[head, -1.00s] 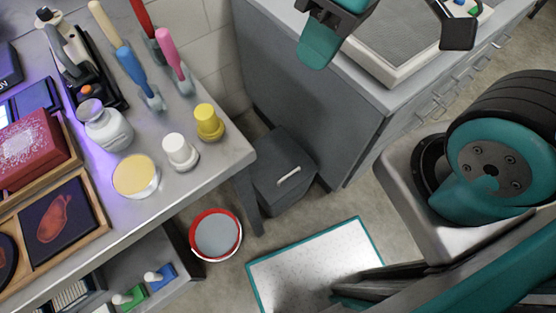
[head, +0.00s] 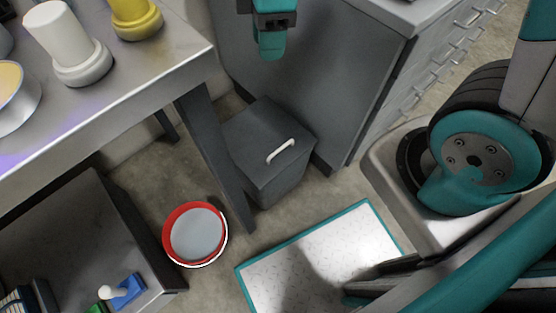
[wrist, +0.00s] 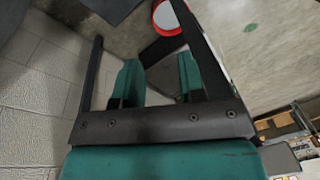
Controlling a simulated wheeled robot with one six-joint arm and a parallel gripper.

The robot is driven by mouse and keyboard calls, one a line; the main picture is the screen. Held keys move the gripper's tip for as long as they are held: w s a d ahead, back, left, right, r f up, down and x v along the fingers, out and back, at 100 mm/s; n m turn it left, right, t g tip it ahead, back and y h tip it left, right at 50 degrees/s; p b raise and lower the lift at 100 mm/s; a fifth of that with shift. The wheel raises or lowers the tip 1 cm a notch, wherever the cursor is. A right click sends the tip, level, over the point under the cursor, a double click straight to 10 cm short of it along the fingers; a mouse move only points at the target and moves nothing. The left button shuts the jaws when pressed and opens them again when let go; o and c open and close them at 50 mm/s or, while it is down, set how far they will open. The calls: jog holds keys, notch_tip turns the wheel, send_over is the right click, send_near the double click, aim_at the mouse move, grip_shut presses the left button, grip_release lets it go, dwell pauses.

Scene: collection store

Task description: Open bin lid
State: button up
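The bin (head: 265,185) is a dark grey box on the floor between the table leg and the grey cabinet. Its lid (head: 262,135) lies shut on top, with a white bar handle (head: 281,150). My gripper (head: 271,45) hangs at the top of the head view, above and apart from the lid, with one teal finger showing. In the wrist view its two teal fingers (wrist: 158,82) stand apart with nothing held. A grey surface, probably the lid, shows partly hidden between them; the handle is not clear there.
A metal table (head: 120,100) with pots stands at the left, its dark leg (head: 215,150) close beside the bin. The grey cabinet (head: 310,85) rises behind the bin to the right. A red-rimmed round container (head: 195,235) and a teal-edged white mat (head: 320,255) lie on the floor in front.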

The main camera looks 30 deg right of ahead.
aim_at(279, 149)
jog(key=w+d+f+n+g+h+b, duration=0.1)
jog(key=w+f+n+b, duration=0.2)
jog(key=f+b, duration=0.55)
jog(key=w+d+f+n+h+b, duration=0.1)
jog(key=w+f+n+b, duration=0.15)
jog(key=f, duration=1.15)
jog(key=s+f+b, duration=0.1)
jog(key=f+b, duration=0.2)
jog(key=f, duration=0.2)
jog(key=s+f+b, duration=0.1)
jog(key=f+b, duration=0.2)
jog(key=f, duration=0.3)
jog(key=s+f+b, duration=0.1)
jog(key=f+b, duration=0.1)
jog(key=f, duration=0.3)
jog(key=shift+s+d+f+b, duration=0.2)
jog(key=shift+d+f+b, duration=0.1)
jog(key=shift+d+b, duration=0.1)
grip_shut()
